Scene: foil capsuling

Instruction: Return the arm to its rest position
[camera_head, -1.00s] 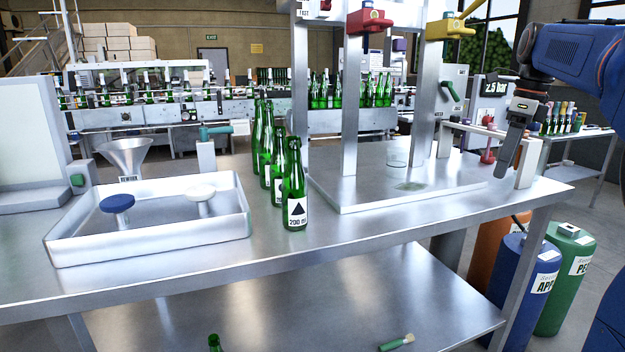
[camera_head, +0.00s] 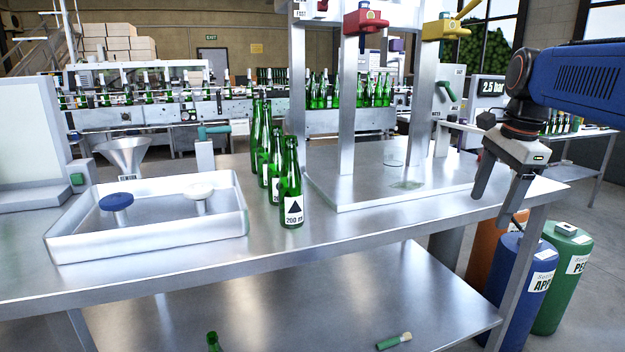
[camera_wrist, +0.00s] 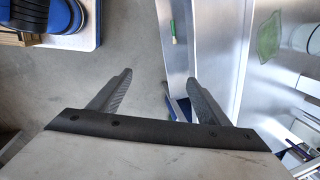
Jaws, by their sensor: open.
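My gripper (camera_head: 489,208) hangs at the right end of the steel table in the head view, fingers pointing down. Its two fingers are spread apart with nothing between them. In the wrist view the fingers (camera_wrist: 160,82) are also apart, with grey floor between them and the table's edge to the right. My blue arm comes in from the right edge of the head view.
The steel table (camera_head: 330,245) carries a tray (camera_head: 150,250) with two round-topped pieces, a funnel (camera_head: 125,157), several green bottles (camera_head: 290,185) and a stand with a red head (camera_head: 365,20). Blue (camera_head: 520,280) and green (camera_head: 562,285) cylinders stand beside the table's right end.

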